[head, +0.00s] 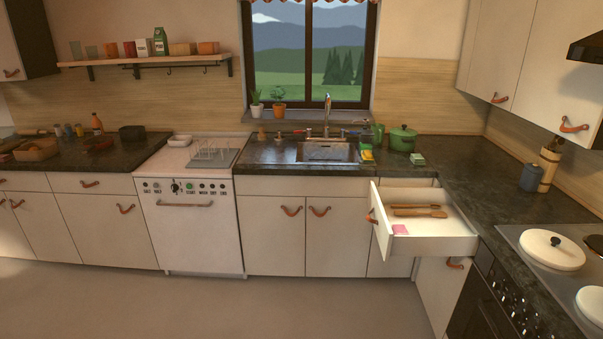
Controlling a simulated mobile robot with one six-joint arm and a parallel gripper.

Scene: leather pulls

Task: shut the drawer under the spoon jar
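One drawer (462,245) stands pulled well out from the right-hand counter run, near the corner. Its front panel (381,232) faces left and carries a brown leather pull (371,216). Inside lie wooden utensils (418,211) and a pink item (400,230). On the counter behind it, at the right wall, stand a tan jar-like container (548,168) with a dark top and a blue-grey container (532,177). I cannot make out spoons in either, so I cannot tell which is the spoon jar. My gripper is not in view.
The open drawer juts in front of the cabinets right of the sink (326,152). A cabinet door (440,291) below it looks shut. The floor (260,305) in front is clear.

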